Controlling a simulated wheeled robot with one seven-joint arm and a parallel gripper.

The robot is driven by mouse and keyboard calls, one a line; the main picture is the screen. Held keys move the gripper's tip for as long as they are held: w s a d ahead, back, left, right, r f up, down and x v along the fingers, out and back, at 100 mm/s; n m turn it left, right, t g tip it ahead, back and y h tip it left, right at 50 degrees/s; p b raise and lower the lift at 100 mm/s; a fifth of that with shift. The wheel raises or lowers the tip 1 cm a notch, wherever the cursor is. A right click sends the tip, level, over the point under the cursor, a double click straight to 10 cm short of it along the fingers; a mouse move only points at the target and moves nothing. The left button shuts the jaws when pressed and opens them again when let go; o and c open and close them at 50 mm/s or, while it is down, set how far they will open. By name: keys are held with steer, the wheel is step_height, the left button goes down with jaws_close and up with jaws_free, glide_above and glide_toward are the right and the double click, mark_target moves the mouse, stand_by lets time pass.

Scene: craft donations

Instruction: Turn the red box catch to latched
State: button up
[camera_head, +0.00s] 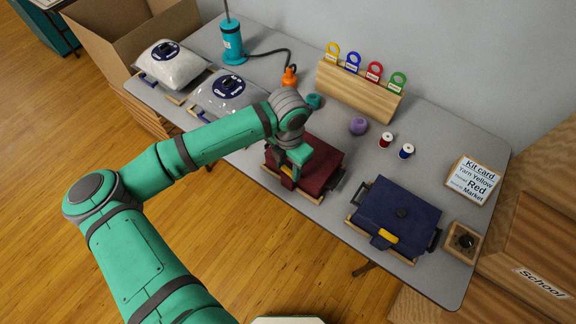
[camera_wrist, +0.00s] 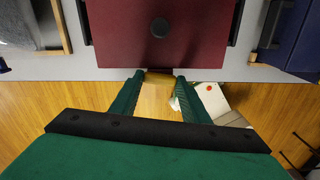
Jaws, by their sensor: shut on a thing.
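The red box (camera_head: 318,172) lies closed on the grey table, near its front edge. In the wrist view its dark red lid (camera_wrist: 125,35) fills the top middle, with a dark round knob on it. My gripper (camera_wrist: 159,80) is at the middle of the box's front edge. Its two green fingers are shut on the yellowish catch (camera_wrist: 159,77), one on each side. In the head view my arm's end covers part of the lid and most of the catch. I cannot tell whether the catch is turned to latched.
The blue box (camera_head: 398,212) with a yellow catch (camera_head: 388,236) stands to the right. Filled bags (camera_head: 172,68) lie to the left. A wooden rack (camera_head: 350,92) with coloured tags, thread spools (camera_head: 386,140) and a kit card (camera_head: 474,181) are behind and right.

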mark_target(288, 170)
steer(key=m, duration=1.2)
steer(key=shift+m, duration=2.1)
steer(key=o, duration=1.1)
steer(key=shift+r, duration=0.15)
step_height(288, 170, up, 11)
steer(key=shift+f, duration=0.2)
